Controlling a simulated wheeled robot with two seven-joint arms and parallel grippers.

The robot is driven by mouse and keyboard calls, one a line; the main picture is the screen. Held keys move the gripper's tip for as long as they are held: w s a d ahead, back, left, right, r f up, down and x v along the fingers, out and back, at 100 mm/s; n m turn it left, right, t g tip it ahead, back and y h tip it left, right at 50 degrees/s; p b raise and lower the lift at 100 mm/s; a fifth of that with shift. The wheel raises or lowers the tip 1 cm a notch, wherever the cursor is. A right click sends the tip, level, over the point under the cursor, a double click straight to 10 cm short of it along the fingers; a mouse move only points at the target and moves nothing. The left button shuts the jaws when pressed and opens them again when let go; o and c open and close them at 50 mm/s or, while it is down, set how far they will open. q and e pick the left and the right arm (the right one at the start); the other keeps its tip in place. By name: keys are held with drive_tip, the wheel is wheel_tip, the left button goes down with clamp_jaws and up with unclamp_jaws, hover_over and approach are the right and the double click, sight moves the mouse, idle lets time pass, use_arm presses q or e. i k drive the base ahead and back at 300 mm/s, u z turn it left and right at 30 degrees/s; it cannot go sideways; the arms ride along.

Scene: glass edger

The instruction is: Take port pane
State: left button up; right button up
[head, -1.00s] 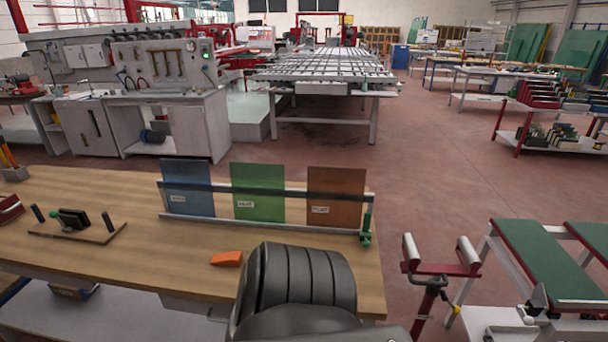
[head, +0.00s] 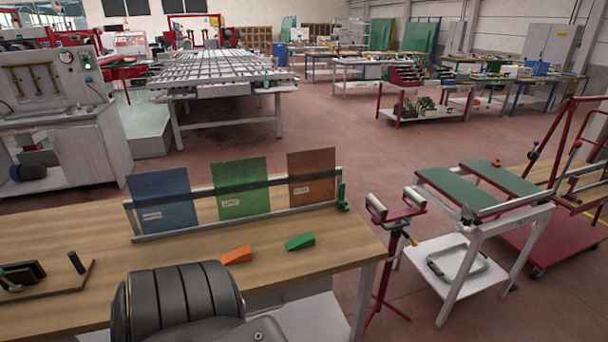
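Three coloured panes stand side by side in a rack (head: 335,208) on the wooden bench. The blue pane (head: 160,188) is at the left, the green pane (head: 240,178) in the middle and the reddish-brown pane (head: 312,172) at the right. Each has a small white label, too small to read surely, so I cannot tell by label which is the port pane. Neither gripper shows; only a dark ribbed part of my own body shows at the bottom.
On the bench (head: 60,235) lie an orange wedge (head: 237,256) and a green wedge (head: 300,242) in front of the rack. A red roller stand (head: 392,225) and a green-topped table (head: 470,190) stand to the right. Open floor lies behind the bench.

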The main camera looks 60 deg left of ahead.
sight(312, 174)
drive_tip(key=u, duration=1.3)
